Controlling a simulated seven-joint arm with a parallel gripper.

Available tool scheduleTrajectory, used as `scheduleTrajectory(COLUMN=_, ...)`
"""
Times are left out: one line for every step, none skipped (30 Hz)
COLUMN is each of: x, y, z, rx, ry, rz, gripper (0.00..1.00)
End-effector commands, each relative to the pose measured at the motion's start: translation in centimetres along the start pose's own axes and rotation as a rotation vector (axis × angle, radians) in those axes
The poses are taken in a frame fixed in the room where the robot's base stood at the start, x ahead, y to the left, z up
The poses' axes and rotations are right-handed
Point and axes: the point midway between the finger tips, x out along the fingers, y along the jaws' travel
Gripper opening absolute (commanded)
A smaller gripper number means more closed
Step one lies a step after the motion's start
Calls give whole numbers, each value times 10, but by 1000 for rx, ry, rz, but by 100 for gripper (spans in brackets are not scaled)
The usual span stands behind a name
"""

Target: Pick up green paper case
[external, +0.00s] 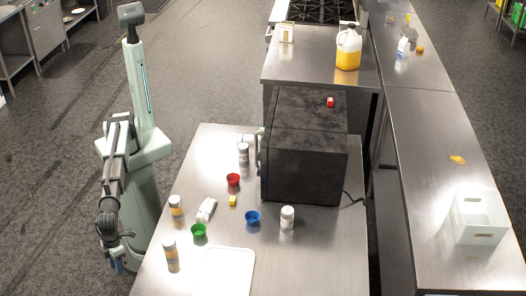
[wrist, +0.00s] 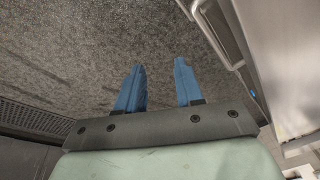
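The green paper case (external: 198,231) is a small cup standing on the steel table (external: 315,262), near its left side, just above the corner of a white board. My gripper (external: 117,267) hangs low beside the table's left edge, to the left of the green case and apart from it. In the wrist view my gripper (wrist: 158,88) shows two blue fingers spread apart with nothing between them. The wrist view looks at the grey floor and the table's side; the green case is not in it.
A white board (external: 226,272) lies below the green case. A black oven (external: 305,150) fills the table's back.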

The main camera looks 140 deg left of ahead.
Motion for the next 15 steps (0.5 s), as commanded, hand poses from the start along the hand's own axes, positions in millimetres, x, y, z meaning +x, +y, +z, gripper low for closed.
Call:
scheduleTrajectory(x=-18, y=-8, z=-2, rx=16, ry=5, rz=-12, gripper=36)
scheduleTrajectory(x=-27, y=-12, z=-1, rx=25, ry=6, rz=-19, gripper=36)
scheduleTrajectory(x=-40, y=-17, z=2, rx=37, ry=7, rz=-27, gripper=36)
scheduleTrajectory(x=-49, y=-21, z=6, rx=44, ry=6, rz=-34, gripper=36)
scheduleTrajectory(x=-59, y=-26, z=12, rx=52, ry=4, rz=-40, gripper=36)
scheduleTrajectory(x=-72, y=-33, z=22, rx=58, ry=-1, rz=-49, gripper=36)
scheduleTrajectory(x=-82, y=-39, z=33, rx=62, ry=-6, rz=-57, gripper=36)
scheduleTrajectory(x=-91, y=-45, z=45, rx=63, ry=-14, rz=-62, gripper=36)
scheduleTrajectory(x=-101, y=-51, z=61, rx=65, ry=-23, rz=-69, gripper=36)
scheduleTrajectory(x=-108, y=-56, z=74, rx=64, ry=-31, rz=-73, gripper=36)
scheduleTrajectory(x=-114, y=-60, z=86, rx=63, ry=-39, rz=-76, gripper=36)
scheduleTrajectory(x=-123, y=-65, z=104, rx=61, ry=-50, rz=-81, gripper=36)
scheduleTrajectory(x=-129, y=-69, z=117, rx=58, ry=-58, rz=-85, gripper=36)
scheduleTrajectory(x=-135, y=-72, z=131, rx=55, ry=-68, rz=-88, gripper=36)
scheduleTrajectory(x=-143, y=-77, z=150, rx=50, ry=-80, rz=-90, gripper=36)
